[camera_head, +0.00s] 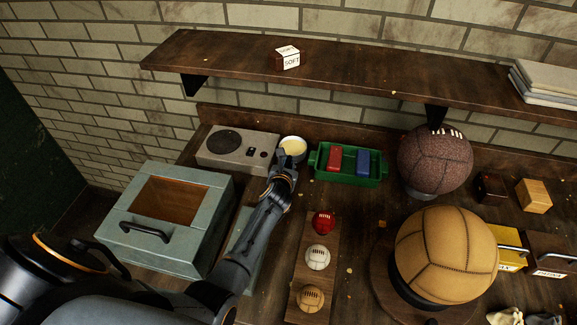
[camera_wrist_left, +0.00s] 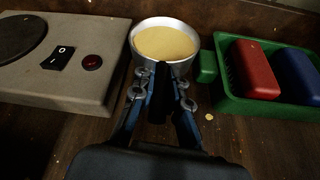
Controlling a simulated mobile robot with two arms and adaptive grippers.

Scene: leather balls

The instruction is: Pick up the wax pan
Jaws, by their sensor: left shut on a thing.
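The wax pan (camera_head: 293,146) is a small round metal pan with pale yellow wax in it, at the back of the workbench. It also shows at the top middle of the left wrist view (camera_wrist_left: 165,44). My left gripper (camera_head: 284,172) reaches it from the front and is shut on a dark part at the pan's near side, which looks like its handle. Whether the pan touches the bench is hard to tell. My right gripper is not in view.
A grey hot plate (camera_head: 238,147) stands just left of the pan. A green tray (camera_head: 347,178) with red and blue blocks stands close on its right. A shelf (camera_head: 350,75) overhangs behind. A wooden strip with small balls (camera_head: 316,266) lies right of my left arm.

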